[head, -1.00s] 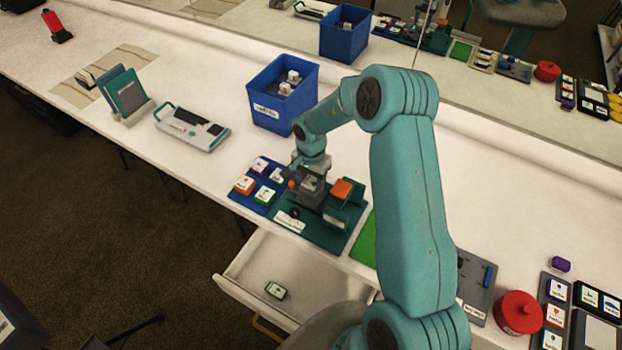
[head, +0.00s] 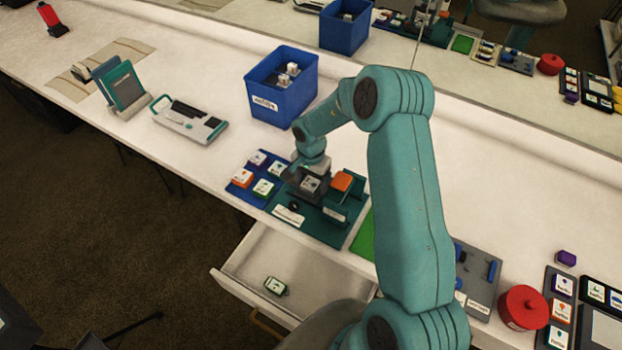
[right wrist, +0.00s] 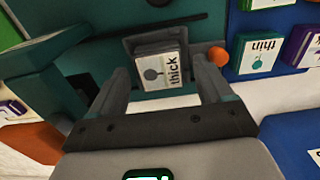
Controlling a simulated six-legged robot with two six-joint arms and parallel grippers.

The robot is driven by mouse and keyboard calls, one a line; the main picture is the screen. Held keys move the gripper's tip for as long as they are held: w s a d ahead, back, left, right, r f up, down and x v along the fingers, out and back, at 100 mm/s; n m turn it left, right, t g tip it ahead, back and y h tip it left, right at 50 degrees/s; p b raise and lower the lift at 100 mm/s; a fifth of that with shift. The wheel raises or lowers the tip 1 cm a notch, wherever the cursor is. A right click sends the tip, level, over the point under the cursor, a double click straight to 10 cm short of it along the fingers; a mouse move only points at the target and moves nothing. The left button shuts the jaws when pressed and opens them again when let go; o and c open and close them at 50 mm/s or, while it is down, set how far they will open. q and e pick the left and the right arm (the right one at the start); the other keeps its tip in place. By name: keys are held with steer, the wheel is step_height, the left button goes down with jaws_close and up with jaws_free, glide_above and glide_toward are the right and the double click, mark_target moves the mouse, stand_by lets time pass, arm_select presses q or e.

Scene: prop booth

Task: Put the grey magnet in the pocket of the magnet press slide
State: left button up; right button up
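The grey magnet (right wrist: 158,68), with a white label reading "thick", lies face up within a dark grey frame, the slide's pocket (right wrist: 130,44), in the right wrist view. It also shows in the head view (head: 310,184). The magnet press (head: 342,196), teal with an orange block on top, stands on a teal board. My right gripper (right wrist: 160,72) is open, one finger on each side of the magnet, with a visible gap to both. In the head view the right gripper (head: 308,176) is just above the slide. My left gripper is not in view.
A blue board (head: 249,190) with several labelled magnets adjoins the press on the left. A blue bin (head: 284,98) stands behind. An open drawer (head: 235,282) below holds one green-edged magnet (head: 275,286). A red round container (head: 523,307) stands at the right.

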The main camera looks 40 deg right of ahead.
step_height(320, 180, up, 16)
steer(key=shift+r, duration=0.2)
stand_by(0.4)
steer(key=shift+s, duration=0.1)
stand_by(0.4)
